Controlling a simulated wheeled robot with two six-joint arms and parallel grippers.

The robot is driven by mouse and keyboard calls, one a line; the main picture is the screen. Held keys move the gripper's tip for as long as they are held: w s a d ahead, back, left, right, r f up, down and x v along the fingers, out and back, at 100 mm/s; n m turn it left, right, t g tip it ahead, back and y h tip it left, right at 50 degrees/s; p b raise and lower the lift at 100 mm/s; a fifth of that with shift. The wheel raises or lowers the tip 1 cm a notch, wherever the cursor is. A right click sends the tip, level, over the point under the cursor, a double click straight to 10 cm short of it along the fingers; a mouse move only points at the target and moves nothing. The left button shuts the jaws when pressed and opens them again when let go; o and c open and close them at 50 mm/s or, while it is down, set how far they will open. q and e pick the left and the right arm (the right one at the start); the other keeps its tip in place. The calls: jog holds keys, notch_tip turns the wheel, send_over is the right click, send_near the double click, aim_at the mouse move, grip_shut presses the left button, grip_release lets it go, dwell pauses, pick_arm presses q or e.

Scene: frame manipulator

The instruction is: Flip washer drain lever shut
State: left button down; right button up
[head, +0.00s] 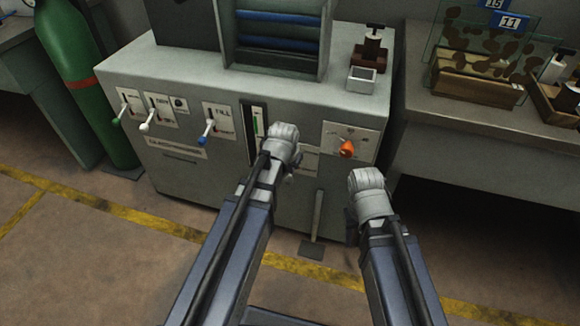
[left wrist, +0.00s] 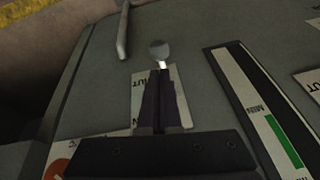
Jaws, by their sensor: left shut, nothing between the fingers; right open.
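The lever with a round grey knob (left wrist: 160,49) is in the left wrist view, beside a partly covered label plate (left wrist: 140,112) ending in "UT". I take it for the drain lever; in the head view my left gripper (head: 284,140) hides it. The closed fingers (left wrist: 160,74) are empty and lie in line with the knob, their tips just short of it. I cannot tell whether they touch the lever. My right gripper (head: 368,183) is open, apart from the washer front, below the orange knob (head: 346,148).
The grey washer (head: 180,172) also carries a green lever (head: 117,118), a white lever (head: 146,126), a blue lever (head: 204,138) and a green gauge (head: 255,125). A foot pedal (head: 312,249) stands at its base. A green gas cylinder (head: 72,60) stands left.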

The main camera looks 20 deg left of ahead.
pick_arm(q)
jog(key=s+r+p, duration=0.5)
jog(key=r, duration=0.1)
jog(key=shift+s+r+p, duration=0.25)
jog(key=shift+p, duration=0.15)
jog(key=s+d+r+g+p, duration=0.1)
jog(key=s+d+r+p, duration=0.2)
jog(key=r+p, duration=0.3)
jog(key=s+d+r+m+g+p, duration=0.1)
jog(key=s+d+r+g+p, duration=0.1)
jog(key=s+d+r+p, duration=0.2)
jog(key=s+d+r+g+y+p, duration=0.1)
jog(key=s+d+r+p, duration=0.3)
jog(key=r+p, duration=0.6)
jog(key=shift+s+r+m+g+p, duration=0.3)
jog(key=shift+s+p, duration=0.65)
jog(key=shift+s, duration=0.2)
